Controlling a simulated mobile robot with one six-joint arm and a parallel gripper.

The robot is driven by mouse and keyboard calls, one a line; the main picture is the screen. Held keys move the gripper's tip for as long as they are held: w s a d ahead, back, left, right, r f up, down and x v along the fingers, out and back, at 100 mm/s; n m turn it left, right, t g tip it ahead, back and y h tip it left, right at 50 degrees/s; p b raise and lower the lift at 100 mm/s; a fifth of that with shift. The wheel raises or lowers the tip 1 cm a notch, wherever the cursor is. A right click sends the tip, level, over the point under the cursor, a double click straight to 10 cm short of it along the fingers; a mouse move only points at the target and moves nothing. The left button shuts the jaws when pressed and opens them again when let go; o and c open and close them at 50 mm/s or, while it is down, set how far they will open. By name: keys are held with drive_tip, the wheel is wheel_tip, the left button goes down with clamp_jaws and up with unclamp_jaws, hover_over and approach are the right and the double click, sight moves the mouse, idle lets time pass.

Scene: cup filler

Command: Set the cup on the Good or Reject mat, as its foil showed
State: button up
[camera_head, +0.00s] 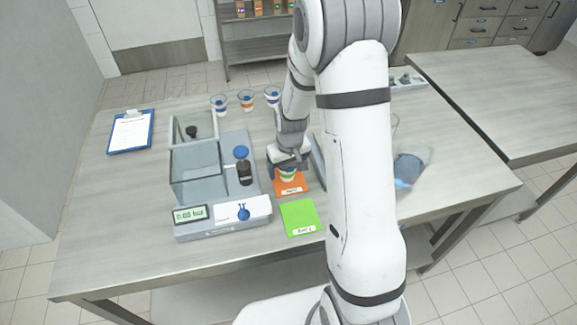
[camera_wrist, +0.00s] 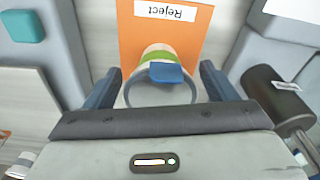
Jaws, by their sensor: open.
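A clear cup (camera_head: 287,174) with a green band stands on the orange mat (camera_head: 291,188). In the wrist view the mat (camera_wrist: 130,38) reads "Reject", and the cup (camera_wrist: 158,57) shows its round rim with a blue piece at its edge. I cannot tell what that piece is. My gripper (camera_head: 287,161) is low over the cup. In the wrist view my gripper (camera_wrist: 160,88) has its fingers apart, one on each side of the cup. The green mat (camera_head: 298,216) lies in front of the orange one, empty; its label is too small to read.
A grey instrument (camera_head: 222,228) with a display and clear-walled chamber stands left. A dark bottle (camera_head: 243,173) with a blue cap stands close left of my gripper. Three cups (camera_head: 247,101) stand behind. A clipboard (camera_head: 131,132) lies far left. The front left table is clear.

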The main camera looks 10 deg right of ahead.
drive_tip(key=shift+r, duration=0.1)
drive_tip(key=shift+r, duration=0.55)
wheel_tip(320, 180, up, 11)
drive_tip(key=s, duration=0.1)
drive_tip(key=s+r+m+t, duration=0.1)
drive_tip(key=s+r, duration=0.4)
drive_tip(key=s, duration=0.5)
drive_tip(key=s+r+m, duration=0.1)
drive_tip(key=s+r, duration=0.4)
drive_tip(key=s, duration=0.5)
drive_tip(key=shift+s+d+r+t+b, duration=0.2)
drive_tip(key=shift+s+t+b, duration=0.1)
drive_tip(key=shift+t+b, duration=0.1)
drive_tip(key=shift+c, duration=0.5)
